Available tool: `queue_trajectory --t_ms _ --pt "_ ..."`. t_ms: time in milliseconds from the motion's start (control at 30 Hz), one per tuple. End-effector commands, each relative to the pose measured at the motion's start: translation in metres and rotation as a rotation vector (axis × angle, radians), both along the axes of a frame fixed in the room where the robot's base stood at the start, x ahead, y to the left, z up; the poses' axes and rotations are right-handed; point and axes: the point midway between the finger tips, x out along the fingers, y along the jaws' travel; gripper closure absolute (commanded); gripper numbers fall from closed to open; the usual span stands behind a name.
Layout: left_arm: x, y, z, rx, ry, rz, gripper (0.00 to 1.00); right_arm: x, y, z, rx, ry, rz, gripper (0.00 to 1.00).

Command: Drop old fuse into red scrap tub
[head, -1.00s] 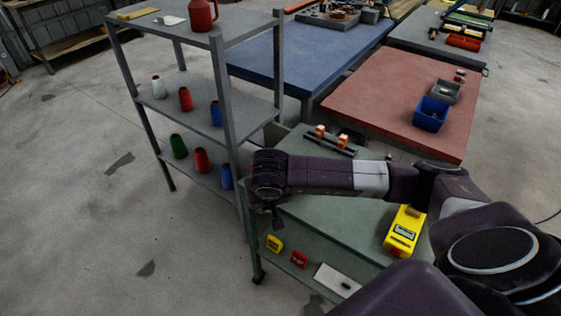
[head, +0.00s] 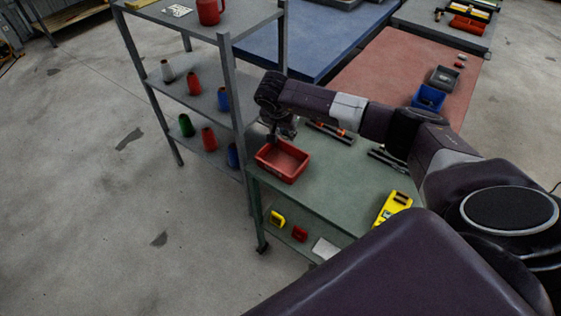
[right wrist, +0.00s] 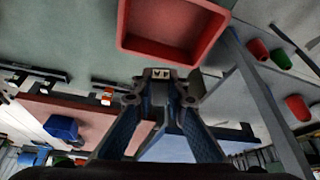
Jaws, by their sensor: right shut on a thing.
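The red scrap tub (head: 283,161) stands at the left end of the green cart top; its inside looks empty. It also shows at the top of the right wrist view (right wrist: 170,52). My right gripper (head: 272,136) hangs by the tub's far left rim in the head view. In the right wrist view its fingers (right wrist: 160,90) are closed together on a small dark piece with a pale marked face, likely the old fuse (right wrist: 161,74). The tub lies just beyond the fingertips there. The fuse cannot be made out in the head view. My left gripper is not in view.
A black rail with orange clips (head: 330,132) and a yellow meter (head: 393,209) lie on the green cart top (head: 335,180). A grey shelf with coloured cones (head: 194,83) stands close on the left. A blue bin (head: 428,97) is on the red table.

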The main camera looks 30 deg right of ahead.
Motion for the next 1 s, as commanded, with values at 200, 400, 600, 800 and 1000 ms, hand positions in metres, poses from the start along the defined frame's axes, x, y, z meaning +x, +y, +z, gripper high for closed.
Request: queue_trajectory --t_ms 200,400,600,800,1000 --pt "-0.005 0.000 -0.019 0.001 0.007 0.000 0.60 -0.001 0.000 -0.031 0.001 0.002 0.000 1.00" --pt "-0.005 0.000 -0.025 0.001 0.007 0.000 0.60 -0.001 0.000 -0.044 0.000 0.001 0.000 1.00" --pt "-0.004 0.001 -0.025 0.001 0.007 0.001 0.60 -0.001 0.000 -0.043 -0.001 0.001 0.001 1.00" --pt "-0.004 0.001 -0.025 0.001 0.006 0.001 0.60 -0.001 0.000 -0.043 -0.001 0.001 0.001 0.71" --pt "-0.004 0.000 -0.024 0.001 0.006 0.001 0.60 -0.001 0.000 -0.043 -0.001 0.001 0.001 0.67"
